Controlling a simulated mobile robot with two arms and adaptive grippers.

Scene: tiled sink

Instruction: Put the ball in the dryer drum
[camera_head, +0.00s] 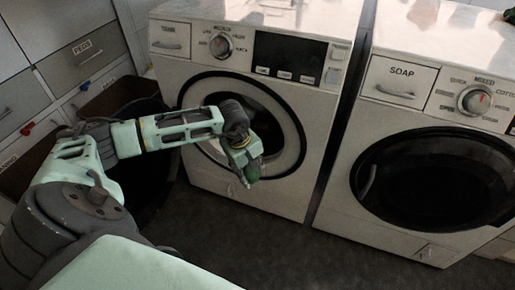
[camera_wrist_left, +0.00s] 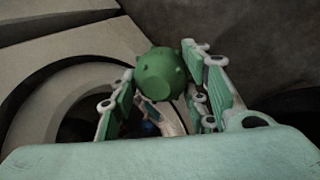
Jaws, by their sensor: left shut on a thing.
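My left gripper (camera_head: 246,158) is shut on a green knobbly ball (camera_head: 252,173), in front of the left machine. The left wrist view shows the ball (camera_wrist_left: 160,72) between the two finger sets of the gripper (camera_wrist_left: 162,90). The left machine, with a drawer that seems to read TANK, appears to be the dryer (camera_head: 312,130). Its round porthole (camera_head: 282,112) has a pale ring and a dark middle. The ball is outside it, over the lower part of the ring. My arm hides part of the opening, and I cannot tell how the door stands. My right gripper is not in view.
A second machine (camera_head: 400,130) with a SOAP drawer stands to the right, its dark round door (camera_head: 430,185) seemingly shut. A dark bin (camera_head: 160,195) stands behind my left arm. Drawers (camera_head: 80,55) line the left. The dark floor (camera_head: 270,235) in front is clear.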

